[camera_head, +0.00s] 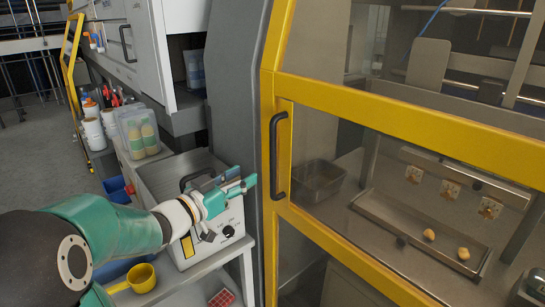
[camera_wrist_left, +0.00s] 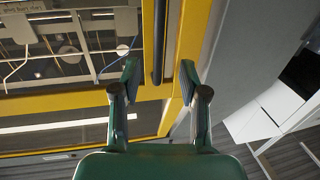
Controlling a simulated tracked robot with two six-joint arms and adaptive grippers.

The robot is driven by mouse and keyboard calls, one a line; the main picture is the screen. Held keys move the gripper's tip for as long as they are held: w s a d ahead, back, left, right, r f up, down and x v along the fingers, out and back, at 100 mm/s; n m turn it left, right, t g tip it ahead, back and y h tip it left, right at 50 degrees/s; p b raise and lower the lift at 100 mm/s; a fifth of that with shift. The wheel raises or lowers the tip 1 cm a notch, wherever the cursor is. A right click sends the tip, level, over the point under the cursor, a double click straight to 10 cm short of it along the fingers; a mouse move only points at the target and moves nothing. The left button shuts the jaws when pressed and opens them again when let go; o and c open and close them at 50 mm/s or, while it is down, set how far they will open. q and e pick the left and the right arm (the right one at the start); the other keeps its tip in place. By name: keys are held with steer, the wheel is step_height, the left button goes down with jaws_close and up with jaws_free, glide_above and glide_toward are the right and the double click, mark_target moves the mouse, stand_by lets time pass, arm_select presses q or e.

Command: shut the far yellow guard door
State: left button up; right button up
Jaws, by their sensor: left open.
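A yellow-framed guard door (camera_head: 400,116) with clear panels fills the right side of the head view. Its black upright bar handle (camera_head: 279,157) is on the left edge of the frame. I cannot tell whether the door stands fully shut. My left gripper (camera_head: 244,181) is open, a little left of the handle in the head view. In the left wrist view, the handle (camera_wrist_left: 158,42) stands upright ahead of my left gripper (camera_wrist_left: 159,76), between the lines of its two fingers. The fingers are apart and nothing is held. My right gripper is not in view.
A grey post (camera_head: 234,90) stands left of the door. A bench with a metal-topped box (camera_head: 190,258), a yellow mug (camera_head: 141,277) and tubs is below my left arm. Behind the panel lies a metal tray (camera_head: 410,240) with small pale pieces. Another yellow frame (camera_head: 70,48) stands far left.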

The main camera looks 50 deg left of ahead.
mark_target(273, 157)
arm_select(q)
steer(key=p+x, duration=0.2)
steer(key=x, duration=1)
jaws_close()
